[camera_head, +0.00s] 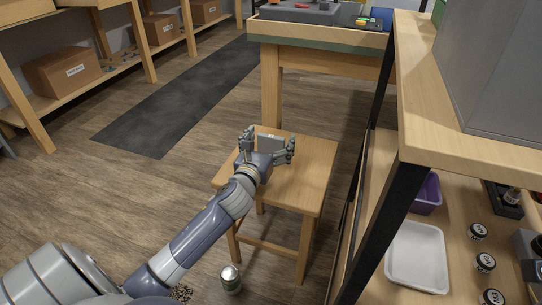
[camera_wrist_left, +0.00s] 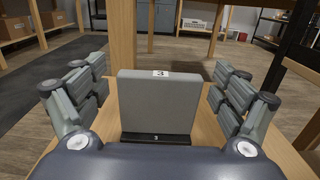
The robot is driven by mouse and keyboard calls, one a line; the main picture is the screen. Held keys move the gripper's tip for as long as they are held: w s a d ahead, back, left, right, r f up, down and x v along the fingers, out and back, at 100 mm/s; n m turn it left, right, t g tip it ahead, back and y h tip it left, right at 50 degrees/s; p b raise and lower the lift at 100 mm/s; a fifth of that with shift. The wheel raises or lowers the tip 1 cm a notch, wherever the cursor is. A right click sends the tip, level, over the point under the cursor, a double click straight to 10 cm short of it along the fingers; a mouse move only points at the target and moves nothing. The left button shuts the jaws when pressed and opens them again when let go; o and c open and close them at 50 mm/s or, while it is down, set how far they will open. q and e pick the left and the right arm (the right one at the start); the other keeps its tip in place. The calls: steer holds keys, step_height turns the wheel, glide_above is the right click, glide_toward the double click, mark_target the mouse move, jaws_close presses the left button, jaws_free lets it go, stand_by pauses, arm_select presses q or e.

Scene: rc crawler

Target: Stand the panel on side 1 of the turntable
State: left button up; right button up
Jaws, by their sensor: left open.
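A grey panel (camera_wrist_left: 158,102) with a white label marked 3 stands upright on a wooden stool. A dark strip with a 3 lies at its foot in the left wrist view. In the head view the panel (camera_head: 270,146) shows only in part above my left gripper (camera_head: 269,143). My left gripper is open, with its fingers apart on either side of the panel; gaps show between fingers and panel. My right gripper is not in view. I cannot make out a turntable.
The stool (camera_head: 309,175) stands beside a wooden shelf (camera_head: 455,140) on the right. A workbench (camera_head: 330,35) with items is behind it. A white tray (camera_head: 417,256) is on the lower shelf. A can (camera_head: 231,278) stands on the floor near my arm. Open floor lies left.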

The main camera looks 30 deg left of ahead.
arm_select(q)
steer(key=shift+w, duration=0.1)
steer(key=c, duration=1.2)
steer(key=shift+c, duration=0.5)
steer(key=shift+r, duration=0.15)
